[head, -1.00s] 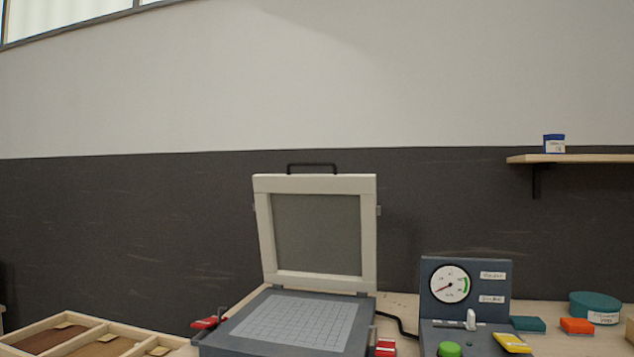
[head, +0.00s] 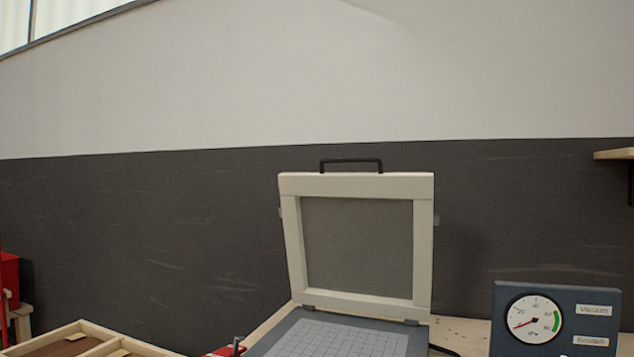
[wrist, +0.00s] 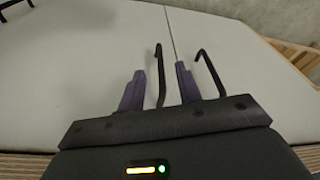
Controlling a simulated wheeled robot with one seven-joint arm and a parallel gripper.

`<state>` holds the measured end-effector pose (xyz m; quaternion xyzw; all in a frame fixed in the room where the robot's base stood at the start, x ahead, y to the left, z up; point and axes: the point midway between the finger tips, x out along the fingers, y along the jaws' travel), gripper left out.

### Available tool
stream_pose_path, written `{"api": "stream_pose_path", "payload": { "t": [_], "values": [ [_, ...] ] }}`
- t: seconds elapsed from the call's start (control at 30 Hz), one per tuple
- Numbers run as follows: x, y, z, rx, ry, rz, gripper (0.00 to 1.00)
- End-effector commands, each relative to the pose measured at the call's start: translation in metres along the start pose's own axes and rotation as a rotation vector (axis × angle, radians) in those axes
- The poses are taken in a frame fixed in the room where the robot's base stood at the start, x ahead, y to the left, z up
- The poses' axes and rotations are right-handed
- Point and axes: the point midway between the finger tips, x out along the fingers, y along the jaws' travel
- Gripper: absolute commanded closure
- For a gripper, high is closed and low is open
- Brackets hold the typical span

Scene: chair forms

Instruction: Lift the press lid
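The press lid (head: 424,240), a pale frame around a grey sheet, stands upright and open in the head view. It is hinged at the back of the grey press base (head: 280,346), which has a gridded top. A black handle (head: 351,161) is on the lid's top edge. My gripper (wrist: 160,70) shows only in the wrist view, with its two purple fingers apart. Thin black bent rods (wrist: 208,72) stand beside the fingers; I cannot tell what they belong to. The gripper is over a pale surface (wrist: 90,60), and no lid shows there for certain.
A vacuum gauge panel (head: 534,320) stands right of the press. A wooden divided tray (head: 85,335) is at lower left, and a red object (head: 8,270) is at the far left. A shelf (head: 615,154) juts from the right wall. Slatted wood (wrist: 295,60) shows at the wrist view's right.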

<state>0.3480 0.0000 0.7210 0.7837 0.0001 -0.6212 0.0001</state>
Motion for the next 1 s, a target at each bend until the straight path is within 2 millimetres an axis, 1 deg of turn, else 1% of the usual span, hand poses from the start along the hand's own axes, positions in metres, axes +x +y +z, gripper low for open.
{"api": "stream_pose_path", "payload": {
  "t": [0.43,0.57,0.67,0.77,1.0],
  "values": [
    [0.0,0.0,0.0,0.0,0.0,0.0,0.66],
    [-0.008,0.0,-0.002,0.0,0.0,0.0,0.66],
    [-0.024,0.0,-0.006,0.0,0.001,0.0,0.66],
    [-0.048,0.0,-0.011,0.0,0.001,0.0,0.66],
    [-0.111,0.0,-0.026,0.0,0.0,0.0,0.66]
  ]
}}
